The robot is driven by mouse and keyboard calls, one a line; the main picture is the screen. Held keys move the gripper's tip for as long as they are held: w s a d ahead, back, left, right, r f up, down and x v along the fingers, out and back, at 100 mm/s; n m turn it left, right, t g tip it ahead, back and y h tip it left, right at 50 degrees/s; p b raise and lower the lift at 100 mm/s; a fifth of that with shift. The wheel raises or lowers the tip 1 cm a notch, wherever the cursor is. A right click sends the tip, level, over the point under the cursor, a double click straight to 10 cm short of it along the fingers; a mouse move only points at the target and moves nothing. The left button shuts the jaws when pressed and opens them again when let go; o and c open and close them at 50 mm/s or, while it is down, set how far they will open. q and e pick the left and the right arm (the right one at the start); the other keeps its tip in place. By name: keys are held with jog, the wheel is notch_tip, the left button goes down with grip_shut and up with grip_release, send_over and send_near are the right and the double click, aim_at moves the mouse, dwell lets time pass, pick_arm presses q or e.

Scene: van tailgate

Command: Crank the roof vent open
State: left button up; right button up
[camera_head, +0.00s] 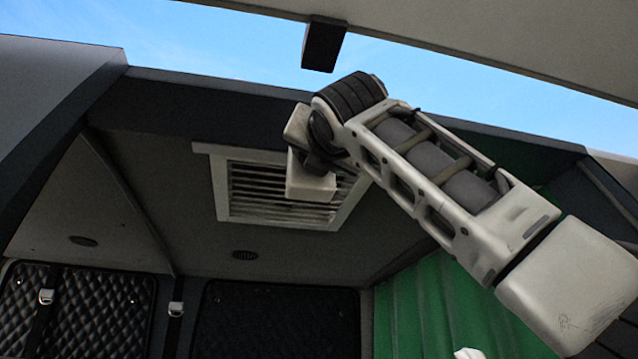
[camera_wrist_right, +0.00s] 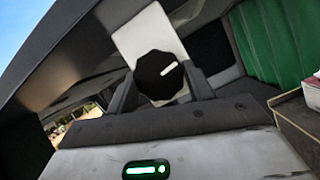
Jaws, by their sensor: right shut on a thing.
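The roof vent (camera_head: 222,195) is a white square frame with slats in the dark ceiling, in the middle of the head view. A white block (camera_head: 311,186) hangs in front of its right part. My right arm reaches up from the right, and my right gripper (camera_head: 318,150) is at this block, mostly hidden by the wrist. In the right wrist view, a black faceted knob (camera_wrist_right: 158,76) with a white pointer line sits in front of a white plate (camera_wrist_right: 146,32). My right gripper's fingers (camera_wrist_right: 160,88) are shut on the knob, one each side. My left gripper is out of view.
The raised tailgate (camera_head: 480,35) hangs overhead with a dark block (camera_head: 323,46) under it. A green curtain (camera_head: 440,310) hangs at right; quilted dark panels (camera_head: 100,310) stand at lower left.

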jog(key=m+h, duration=0.1)
jog(key=m, duration=0.2)
jog(key=m+h, duration=0.2)
jog(key=m, duration=0.1)
jog(key=shift+s+a+m+h, duration=0.1)
jog(key=shift+a+m+h, duration=0.05)
jog(key=shift+m+h, duration=0.2)
jog(key=shift+r+m, duration=0.1)
jog(key=shift+m, duration=0.15)
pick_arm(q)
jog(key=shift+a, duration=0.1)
pick_arm(e)
jog(key=o, duration=1)
jog(key=shift+c, duration=0.2)
